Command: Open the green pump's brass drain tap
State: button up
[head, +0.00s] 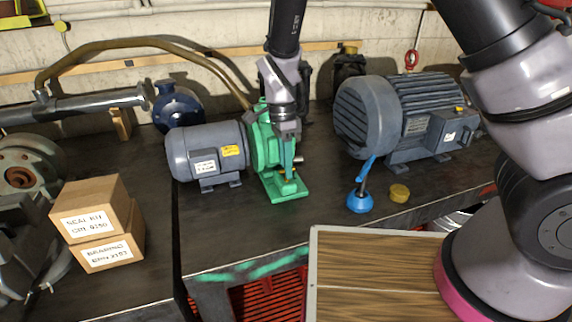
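The green pump (264,152) stands on the dark bench near the middle of the head view, coupled to a blue-grey motor on its left. My gripper (290,165) points down in front of the pump's right side, close to its green foot. A small brass-yellow spot shows at the fingertips, where the drain tap seems to be. The fingers and wrist hide most of it. I cannot tell whether the fingers touch the tap, how far apart they are, or how its handle is turned.
A large grey motor (405,115) stands to the right, with a blue funnel-like item (360,203) and a yellow disc (399,193) before it. Two cardboard boxes (97,222) stand at left. A hose (140,45) arches behind. Bare bench lies before the pump.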

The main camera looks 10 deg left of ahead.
grip_shut()
jog(key=shift+n, duration=0.3)
jog(key=n, duration=0.3)
jog(key=shift+n+h, duration=0.3)
jog(key=n+t, duration=0.1)
jog(key=n, duration=0.3)
jog(key=shift+s+a+r+n, duration=0.1)
jog(key=shift+n, duration=0.2)
jog(key=n+t, duration=0.1)
jog(key=n, duration=0.3)
jog(key=shift+s+h, duration=0.1)
jog(key=shift+h, duration=0.2)
jog(key=shift+s+n+t, duration=0.1)
jog(key=shift+n+t, duration=0.4)
jog(key=shift+n, duration=2)
